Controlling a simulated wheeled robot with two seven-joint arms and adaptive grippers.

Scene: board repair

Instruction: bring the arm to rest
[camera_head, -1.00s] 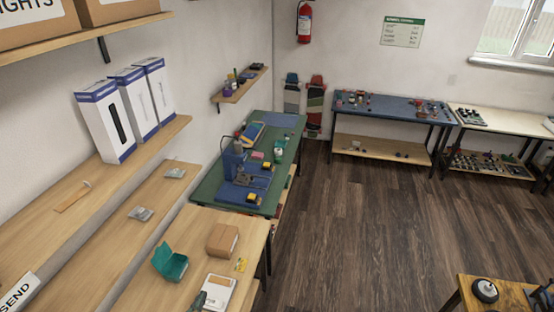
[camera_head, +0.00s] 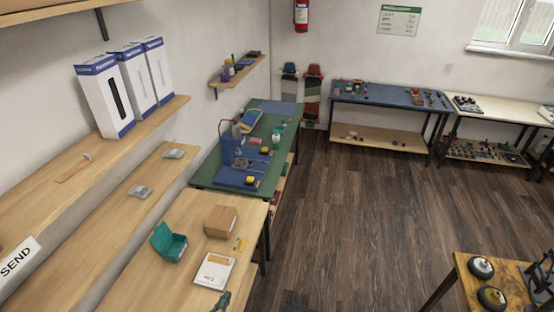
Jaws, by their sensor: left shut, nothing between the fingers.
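My left gripper (camera_head: 221,302) shows only as a small dark tip at the bottom edge of the head view. It is shut and empty, just below and right of a flat white box (camera_head: 214,271) on the wooden table (camera_head: 150,290). I cannot tell its height above the table. The rest of my left arm is out of the picture. My right gripper is not in view.
An open teal box (camera_head: 168,242), a cardboard box (camera_head: 221,221) and a small yellow item (camera_head: 239,244) are on the wooden table. A green workbench (camera_head: 206,174) stands behind. A bench with wheels (camera_head: 510,275) is at lower right. The floor (camera_head: 350,220) between is clear.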

